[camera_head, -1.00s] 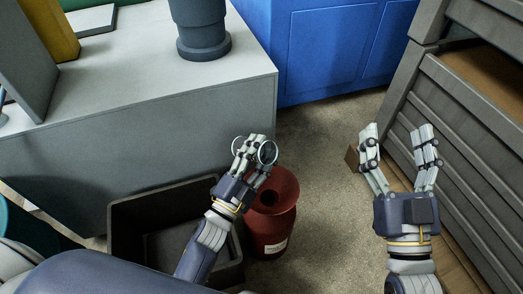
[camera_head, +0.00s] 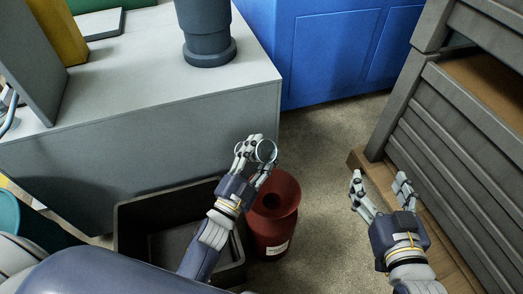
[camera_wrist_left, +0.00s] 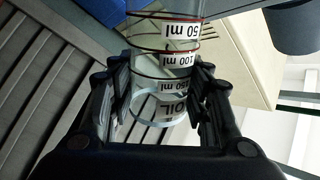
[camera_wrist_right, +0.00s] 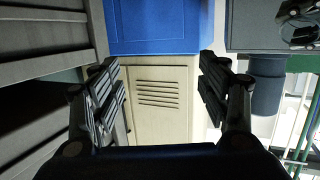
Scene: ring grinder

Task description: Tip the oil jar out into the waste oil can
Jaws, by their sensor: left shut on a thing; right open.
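The oil jar (camera_head: 266,151) is a small clear cylinder with an "OIL" label and ml marks. My left gripper (camera_head: 257,155) is shut around its side. In the left wrist view the jar (camera_wrist_left: 165,75) sits between both fingers, its lettering upside down. In the head view its round end shows at the fingertips; I cannot tell how much oil is in it. The waste oil can (camera_head: 270,231) is red, with a wide funnel mouth, and stands upright on the floor. The jar appears above the can's far rim. My right gripper (camera_head: 379,182) is open and empty, off to the right.
A black open bin (camera_head: 128,228) stands left of the can, beside a grey cabinet (camera_head: 150,140) carrying a dark cylinder (camera_head: 207,30). A blue cabinet (camera_head: 335,50) is behind. Grey slatted crates (camera_head: 470,130) stand right. The floor between is clear.

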